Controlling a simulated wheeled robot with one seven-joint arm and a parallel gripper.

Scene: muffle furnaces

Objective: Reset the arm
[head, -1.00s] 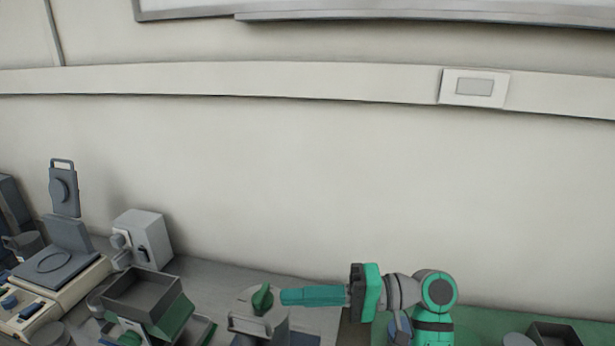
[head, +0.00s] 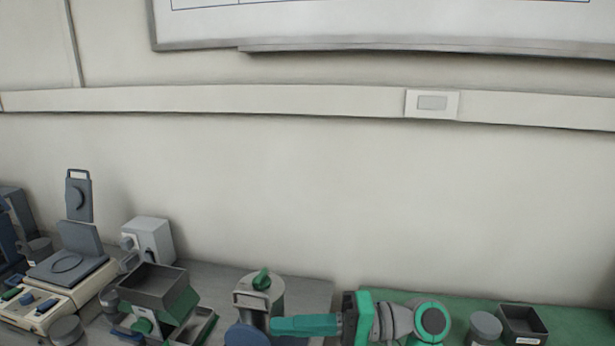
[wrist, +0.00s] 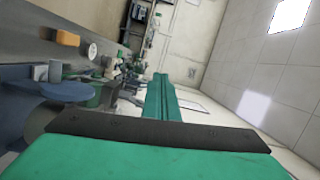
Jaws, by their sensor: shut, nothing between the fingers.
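My gripper (head: 274,325) shows at the bottom of the head view, with its green fingers pointing left. The fingers are together with nothing between them. They lie in front of a grey cylindrical device with a green knob (head: 262,279) on top; I cannot tell whether they touch it. In the wrist view the green fingers (wrist: 163,82) are closed and point away over the room.
Left on the bench stand a grey open box on a green base (head: 152,287), a cream device with a raised lid (head: 62,300) and a white box (head: 152,240). Right, a grey cylinder (head: 485,326) and dark tray (head: 522,322) sit on green mat.

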